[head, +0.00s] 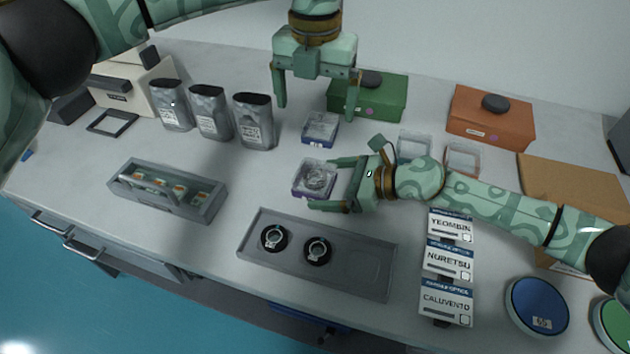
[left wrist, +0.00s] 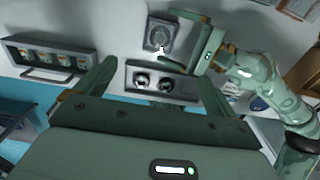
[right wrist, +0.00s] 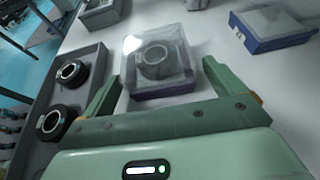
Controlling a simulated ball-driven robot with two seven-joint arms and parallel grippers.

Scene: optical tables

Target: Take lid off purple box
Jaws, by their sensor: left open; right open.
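The purple box (head: 314,179) sits on the table in the middle of the head view. Its clear lid is on, and a dark ring shows through it. It also shows in the right wrist view (right wrist: 158,62) and in the left wrist view (left wrist: 160,35). My right gripper (head: 334,184) is open at the box's right side, its fingertips by the box's near and far edges; I cannot tell whether they touch. My left gripper (head: 316,112) is open and empty, pointing down, higher and farther back than the purple box.
A similar blue-based box (head: 320,130) stands behind the purple one. A grey tray (head: 345,266) with two ringed mounts lies in front. Silver pouches (head: 254,122), a green box (head: 385,98) and an orange box (head: 490,125) stand behind. Clear table lies left of the purple box.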

